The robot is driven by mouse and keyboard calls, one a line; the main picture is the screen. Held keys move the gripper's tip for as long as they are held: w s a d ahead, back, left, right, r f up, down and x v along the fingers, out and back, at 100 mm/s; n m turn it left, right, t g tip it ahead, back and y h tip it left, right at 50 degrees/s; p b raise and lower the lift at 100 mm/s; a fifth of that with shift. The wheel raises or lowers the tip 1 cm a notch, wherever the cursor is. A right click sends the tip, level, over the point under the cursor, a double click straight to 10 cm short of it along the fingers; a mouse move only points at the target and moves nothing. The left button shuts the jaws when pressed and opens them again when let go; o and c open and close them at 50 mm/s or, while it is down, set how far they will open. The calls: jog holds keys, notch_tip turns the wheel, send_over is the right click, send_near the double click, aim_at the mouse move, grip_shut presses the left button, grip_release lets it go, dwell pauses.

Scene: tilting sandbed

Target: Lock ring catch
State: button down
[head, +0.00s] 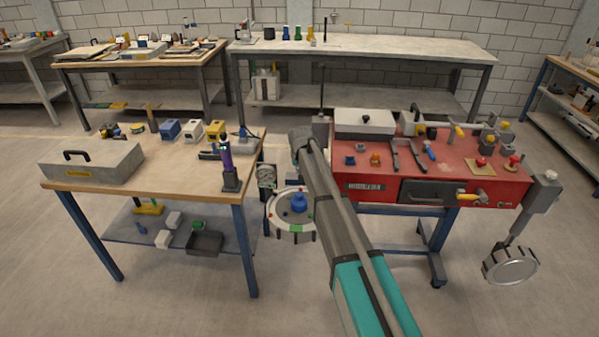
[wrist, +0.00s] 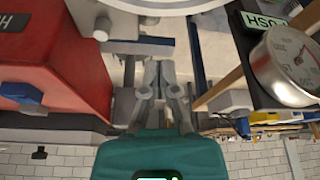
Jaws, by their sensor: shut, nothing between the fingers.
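A round pale disc with a ring-like rim (head: 274,222) and coloured marks stands between the wooden table and the red bench in the head view, with a blue knob (head: 299,202) on it. The pale round edge (wrist: 150,10) of a disc crosses the top of the wrist view. My gripper (wrist: 165,68) is shut and empty below that edge, beside a grey bar (wrist: 130,47); I cannot tell whether it touches the bar. In the head view my arm hides the fingers. I cannot tell which part is the catch.
A gauge (wrist: 283,68) and a green PUSH sign (wrist: 262,18) are close on the right in the wrist view. The red bench (head: 350,185) carries several tools. The wooden table (head: 160,185) is at left. A second round ring-like part (head: 511,284) hangs at right.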

aim_at(300, 189)
jog(key=f+b, duration=0.1)
jog(key=s+f+b, duration=0.1)
jog(key=f, duration=0.1)
jog(key=f+b, duration=0.1)
jog(key=b, duration=0.1)
jog(key=shift+s+d+f, duration=0.15)
jog(key=shift+s+f, duration=0.1)
jog(key=shift+s, duration=0.45)
jog(key=shift+s, duration=1.15)
jog(key=shift+w, duration=0.2)
